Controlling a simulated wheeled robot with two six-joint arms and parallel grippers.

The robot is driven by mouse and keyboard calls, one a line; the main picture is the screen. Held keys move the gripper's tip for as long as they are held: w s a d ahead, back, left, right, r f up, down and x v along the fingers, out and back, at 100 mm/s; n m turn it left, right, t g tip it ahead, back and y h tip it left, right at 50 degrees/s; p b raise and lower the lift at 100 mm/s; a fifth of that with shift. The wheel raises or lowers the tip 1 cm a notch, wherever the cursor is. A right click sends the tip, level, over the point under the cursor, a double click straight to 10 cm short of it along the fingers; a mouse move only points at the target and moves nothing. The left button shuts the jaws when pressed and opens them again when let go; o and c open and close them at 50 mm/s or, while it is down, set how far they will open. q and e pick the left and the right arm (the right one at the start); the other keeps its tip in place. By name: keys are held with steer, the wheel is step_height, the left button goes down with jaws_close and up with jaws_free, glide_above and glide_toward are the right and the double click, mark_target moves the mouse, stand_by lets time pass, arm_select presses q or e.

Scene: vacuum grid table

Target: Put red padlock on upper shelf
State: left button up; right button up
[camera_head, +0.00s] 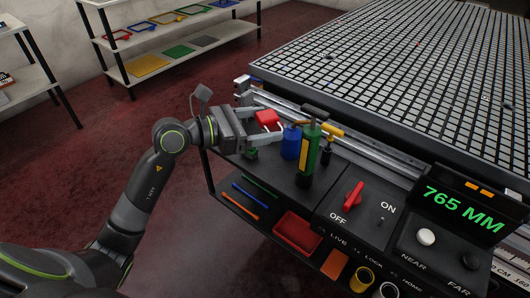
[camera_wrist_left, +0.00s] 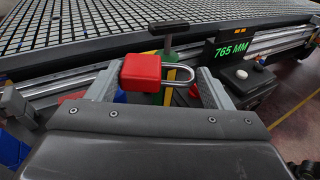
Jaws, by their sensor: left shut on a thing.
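The red padlock (camera_head: 267,118) is held between the fingers of my left gripper (camera_head: 262,128), above the left end of the black upper shelf (camera_head: 275,172) on the table's side. In the left wrist view the padlock's red body (camera_wrist_left: 141,72) lies between the two fingers, with its silver shackle pointing right. My left gripper is shut on it. The shelf surface directly below the padlock is partly hidden by the gripper. My right gripper is not in view.
A blue container (camera_head: 291,142), a green bottle (camera_head: 308,152) and a small green item (camera_head: 251,153) stand near the gripper. A lower shelf holds several coloured rods and a red tray (camera_head: 298,232). A red switch (camera_head: 353,195) is to the right. The grid table (camera_head: 400,70) lies behind.

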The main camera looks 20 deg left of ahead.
arm_select(q)
steer(key=w+d+r+n+t+y, duration=0.1)
steer(key=w+d+r, duration=0.1)
steer(key=w+r, duration=0.25)
steer(key=b, duration=0.5)
glide_above(274, 181)
step_height(274, 181, down, 23)
steer(key=shift+f, duration=0.6)
step_height(274, 181, down, 3)
steer(key=shift+f+b, duration=0.1)
steer(key=shift+b, duration=0.3)
steer(key=shift+f, duration=0.2)
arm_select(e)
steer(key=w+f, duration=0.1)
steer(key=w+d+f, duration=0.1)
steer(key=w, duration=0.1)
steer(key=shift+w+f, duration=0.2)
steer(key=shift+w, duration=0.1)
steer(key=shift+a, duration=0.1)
arm_select(q)
steer(key=shift+f, duration=0.1)
steer(key=o, duration=1.1)
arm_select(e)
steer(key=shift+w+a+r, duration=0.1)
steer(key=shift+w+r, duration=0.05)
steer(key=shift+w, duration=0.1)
